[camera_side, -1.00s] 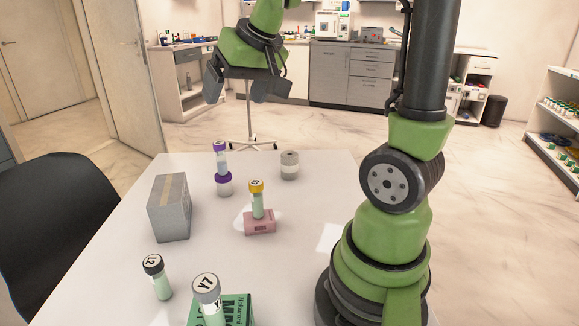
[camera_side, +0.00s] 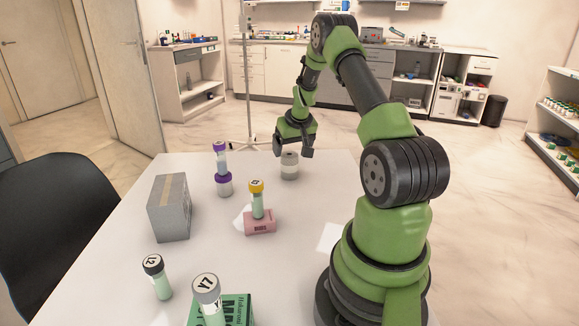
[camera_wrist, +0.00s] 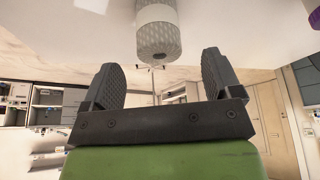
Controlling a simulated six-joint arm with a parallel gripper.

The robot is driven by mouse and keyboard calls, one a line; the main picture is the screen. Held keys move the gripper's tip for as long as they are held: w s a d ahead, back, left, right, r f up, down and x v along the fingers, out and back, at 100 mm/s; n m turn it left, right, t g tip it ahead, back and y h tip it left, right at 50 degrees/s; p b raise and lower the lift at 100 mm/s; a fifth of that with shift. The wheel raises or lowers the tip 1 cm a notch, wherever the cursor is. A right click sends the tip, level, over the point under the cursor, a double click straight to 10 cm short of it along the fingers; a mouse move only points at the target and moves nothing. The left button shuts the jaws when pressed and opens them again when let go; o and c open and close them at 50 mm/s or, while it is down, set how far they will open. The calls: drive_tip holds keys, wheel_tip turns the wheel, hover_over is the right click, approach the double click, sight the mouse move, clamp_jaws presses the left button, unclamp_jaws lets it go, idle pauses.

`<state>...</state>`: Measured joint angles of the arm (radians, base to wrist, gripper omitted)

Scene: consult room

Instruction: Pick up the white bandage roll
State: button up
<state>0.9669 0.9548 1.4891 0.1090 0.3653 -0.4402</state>
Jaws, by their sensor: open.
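The white bandage roll (camera_side: 289,166) stands upright near the far edge of the white table, with a pale band around its grey, textured body. In the wrist view the roll (camera_wrist: 158,38) shows at the top centre, beyond the fingertips and between their lines. My gripper (camera_side: 293,150) is at the far side of the table, at about the height of the roll's top and very close to it. In the wrist view my gripper (camera_wrist: 160,72) has its two dark fingers wide apart with nothing between them. Whether a finger touches the roll cannot be told.
A purple-capped tube (camera_side: 221,160) stands on a purple-and-white roll left of the bandage roll. A yellow-capped tube (camera_side: 257,200) stands on a pink box (camera_side: 260,221) nearer. A grey carton (camera_side: 170,208) is at left. Two tubes and a green box (camera_side: 236,308) are in front.

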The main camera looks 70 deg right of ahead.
sight(290, 154)
drive_tip(key=x, duration=0.5)
drive_tip(key=shift+w+d+f, duration=0.1)
drive_tip(key=shift+d+f, duration=0.15)
drive_tip(key=c, duration=1)
